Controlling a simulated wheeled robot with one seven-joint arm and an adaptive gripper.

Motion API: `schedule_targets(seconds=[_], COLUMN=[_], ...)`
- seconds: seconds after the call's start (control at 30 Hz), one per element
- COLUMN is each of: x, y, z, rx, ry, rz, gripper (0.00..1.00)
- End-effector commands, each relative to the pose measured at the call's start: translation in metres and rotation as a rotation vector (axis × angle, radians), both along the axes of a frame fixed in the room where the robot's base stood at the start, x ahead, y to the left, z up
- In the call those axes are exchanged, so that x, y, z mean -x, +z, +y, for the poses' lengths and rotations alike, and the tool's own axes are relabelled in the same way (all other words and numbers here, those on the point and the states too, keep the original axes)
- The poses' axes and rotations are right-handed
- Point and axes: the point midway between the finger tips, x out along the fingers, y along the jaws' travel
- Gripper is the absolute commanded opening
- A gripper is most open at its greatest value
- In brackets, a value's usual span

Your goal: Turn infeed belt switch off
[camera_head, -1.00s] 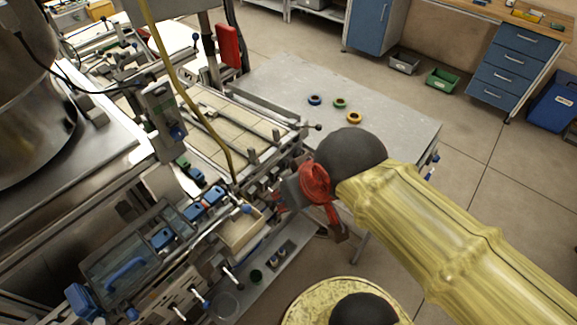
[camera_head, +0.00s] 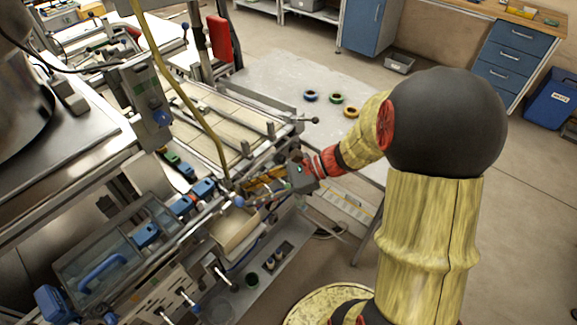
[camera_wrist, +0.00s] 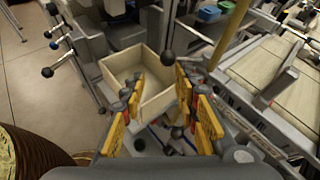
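My gripper (camera_head: 248,193) reaches over the front side of the conveyor machine, just above a pale open box. In the wrist view my gripper (camera_wrist: 157,82) is open, its yellow fingers apart with nothing held between them. A dark ball knob (camera_wrist: 167,57) shows just beyond the fingertips, near the right one; I cannot tell its distance. The infeed belt switch is not clearly identifiable. A grey control box (camera_head: 143,98) with a blue knob (camera_head: 158,117) stands at the machine's left, apart from my gripper. The belt (camera_head: 205,122) lies behind my gripper.
The pale box (camera_head: 236,230) also shows in the wrist view (camera_wrist: 117,70). Levers with ball knobs (camera_head: 222,275) stick out along the machine's front. A yellow cable (camera_head: 178,85) hangs over the belt. Three tape reels, including a blue one (camera_head: 311,96), lie on the grey table (camera_head: 275,75).

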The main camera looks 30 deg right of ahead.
Motion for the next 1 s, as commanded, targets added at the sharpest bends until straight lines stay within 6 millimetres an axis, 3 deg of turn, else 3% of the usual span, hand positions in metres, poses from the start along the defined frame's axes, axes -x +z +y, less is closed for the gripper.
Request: schedule_targets(seconds=[0.1, 0.2, 0.3, 0.43, 0.6, 1.0], x=[-0.038, -0.057, -0.062, -0.06, -0.063, -0.115], y=[-0.035, -0.064, -0.092, -0.115, -0.124, -0.124], z=[-0.056, -0.109, -0.156, -0.195, -0.208, -0.187], rx=[-0.292, -0.51, -0.678, -0.811, -0.856, -0.852], ry=[-0.312, -0.548, -0.734, -0.883, -0.936, -0.928], rz=[0.119, 0.176, 0.205, 0.215, 0.214, 0.214], gripper=[0.31, 0.31, 0.31, 0.31, 0.31, 0.31])
